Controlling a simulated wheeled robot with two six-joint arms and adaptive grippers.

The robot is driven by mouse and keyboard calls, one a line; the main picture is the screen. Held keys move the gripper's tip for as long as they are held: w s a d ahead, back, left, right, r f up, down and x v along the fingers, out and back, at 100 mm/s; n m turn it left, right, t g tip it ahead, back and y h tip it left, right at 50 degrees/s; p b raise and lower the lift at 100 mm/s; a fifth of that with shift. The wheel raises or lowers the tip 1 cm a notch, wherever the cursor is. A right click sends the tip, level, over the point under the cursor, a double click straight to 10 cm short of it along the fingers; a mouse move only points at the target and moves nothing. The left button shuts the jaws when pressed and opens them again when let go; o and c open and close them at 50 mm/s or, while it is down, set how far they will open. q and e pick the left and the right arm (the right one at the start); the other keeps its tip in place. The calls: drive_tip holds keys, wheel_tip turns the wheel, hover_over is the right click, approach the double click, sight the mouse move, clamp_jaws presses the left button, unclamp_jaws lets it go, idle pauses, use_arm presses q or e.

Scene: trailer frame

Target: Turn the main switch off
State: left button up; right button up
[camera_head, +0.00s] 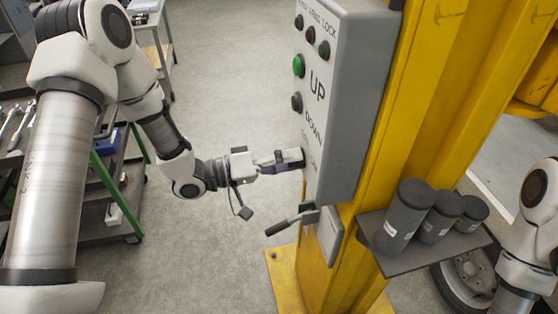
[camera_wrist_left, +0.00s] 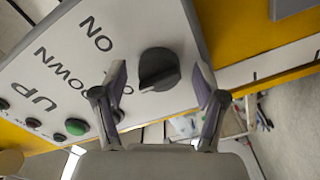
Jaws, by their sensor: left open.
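The main switch (camera_wrist_left: 158,68) is a dark round knob with a raised grip on the light face of the grey control box (camera_head: 354,90). In the left wrist view the word ON is printed to its upper left, and other lettering is partly covered by a finger. My left gripper (camera_head: 290,160) is at the lower part of the box face in the head view, where it hides the knob. In the left wrist view my left gripper (camera_wrist_left: 161,82) is open, with one finger on each side of the knob. Contact cannot be told. My right gripper is out of view.
A green button (camera_head: 298,66) and several dark buttons are higher on the box. A yellow post (camera_head: 425,100) carries the box. A lever (camera_head: 290,222) juts out below. A shelf with dark cylinders (camera_head: 405,215) stands right; a tool cart (camera_head: 110,225) stands left.

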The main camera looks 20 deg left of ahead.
use_arm(q)
drive_tip(key=v, duration=1.2)
drive_tip(key=shift+d, duration=0.1)
